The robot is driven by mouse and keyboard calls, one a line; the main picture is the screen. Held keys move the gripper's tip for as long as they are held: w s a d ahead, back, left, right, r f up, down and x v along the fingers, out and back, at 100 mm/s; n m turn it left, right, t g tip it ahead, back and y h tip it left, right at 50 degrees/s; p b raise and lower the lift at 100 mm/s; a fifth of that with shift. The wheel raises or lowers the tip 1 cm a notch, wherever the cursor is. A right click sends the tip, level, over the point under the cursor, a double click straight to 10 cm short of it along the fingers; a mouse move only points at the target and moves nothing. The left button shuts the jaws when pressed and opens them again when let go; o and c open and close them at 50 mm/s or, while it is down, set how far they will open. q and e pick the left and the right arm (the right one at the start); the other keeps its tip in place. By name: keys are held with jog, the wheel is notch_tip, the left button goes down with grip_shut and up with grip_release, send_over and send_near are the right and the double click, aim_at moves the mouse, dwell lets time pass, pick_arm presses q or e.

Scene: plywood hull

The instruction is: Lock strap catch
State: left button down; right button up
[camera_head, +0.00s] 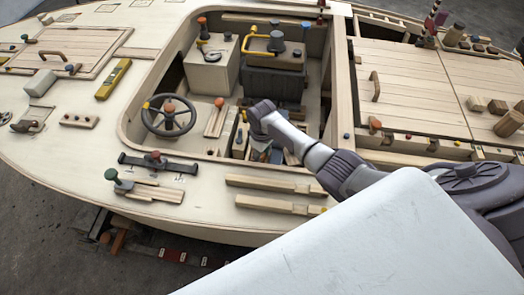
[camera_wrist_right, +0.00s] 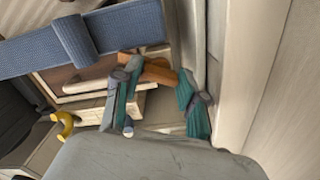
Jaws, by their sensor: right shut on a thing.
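My right gripper (camera_wrist_right: 156,84) shows in the right wrist view with its two teal-padded fingers on either side of an orange-brown catch piece (camera_wrist_right: 157,71). It is shut on this piece. A broad blue strap (camera_wrist_right: 35,58) runs across the upper left, with a blue loop (camera_wrist_right: 77,37) around it, just left of the catch piece. In the head view my right arm reaches into the cockpit and the gripper (camera_head: 263,149) points down near its front inner wall. The catch is too small and covered to make out there. My left gripper is not in view.
A steering wheel (camera_head: 169,116) stands left of the arm. Loose wooden strips (camera_head: 274,184) lie on the front deck. A pale wall (camera_wrist_right: 253,70) stands close right of the fingers.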

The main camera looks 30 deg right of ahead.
jog(key=m+p, duration=0.1)
jog(key=m, duration=0.1)
jog(key=shift+r+m, duration=0.15)
jog(key=shift+m, duration=0.25)
jog(key=m+p, duration=0.2)
jog(key=m, duration=0.1)
jog(key=shift+m, duration=0.3)
jog(key=m+p, duration=0.1)
jog(key=m, duration=0.2)
jog(key=shift+m, duration=1.5)
jog(key=o, duration=1.1)
jog(key=shift+o, duration=0.2)
